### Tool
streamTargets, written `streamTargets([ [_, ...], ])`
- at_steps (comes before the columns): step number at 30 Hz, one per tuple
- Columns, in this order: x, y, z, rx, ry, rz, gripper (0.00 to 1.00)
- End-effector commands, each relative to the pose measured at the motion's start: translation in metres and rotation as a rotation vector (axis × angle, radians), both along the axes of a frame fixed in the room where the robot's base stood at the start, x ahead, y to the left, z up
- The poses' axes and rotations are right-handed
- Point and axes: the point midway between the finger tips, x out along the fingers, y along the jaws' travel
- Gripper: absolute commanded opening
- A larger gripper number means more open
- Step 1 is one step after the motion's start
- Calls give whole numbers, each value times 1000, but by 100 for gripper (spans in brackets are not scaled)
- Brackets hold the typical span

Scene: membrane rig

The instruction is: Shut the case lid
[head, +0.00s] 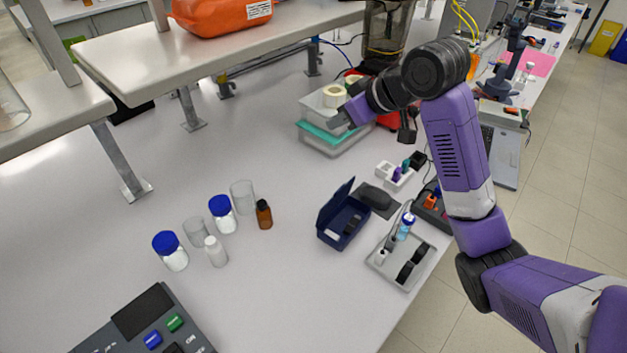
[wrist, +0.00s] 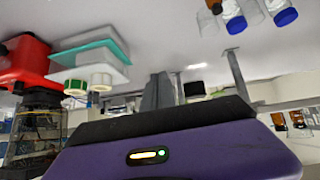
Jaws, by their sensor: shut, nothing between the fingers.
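The dark blue case (head: 343,228) sits on the bench in the middle of the head view. Its lid (head: 334,203) stands up, open, on the left side, and small dark items lie inside. The case does not show in the wrist view. My gripper (head: 341,121) is raised beyond the case, in front of the clear and teal containers. Its grey fingers (wrist: 164,90) also show in the wrist view, together and empty. My gripper is well apart from the lid.
A brown bottle (head: 264,214) and several blue-capped and clear vessels stand left of the case. A grey tray (head: 385,268) with a small bottle is close on its right. A raised shelf (head: 230,45) spans the back.

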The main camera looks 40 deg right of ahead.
Motion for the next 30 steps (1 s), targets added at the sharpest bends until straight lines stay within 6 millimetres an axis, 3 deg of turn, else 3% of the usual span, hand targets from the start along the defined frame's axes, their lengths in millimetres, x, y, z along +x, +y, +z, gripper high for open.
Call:
streamTargets([
  [1, -11, 6, -16, 14, 81, 23, 0],
  [3, -26, 12, -31, 28, 166, 45, 0],
  [10, -47, 16, -48, 34, 274, 69, 0],
  [30, -2, 21, -131, 34, 273, 69, 0],
])
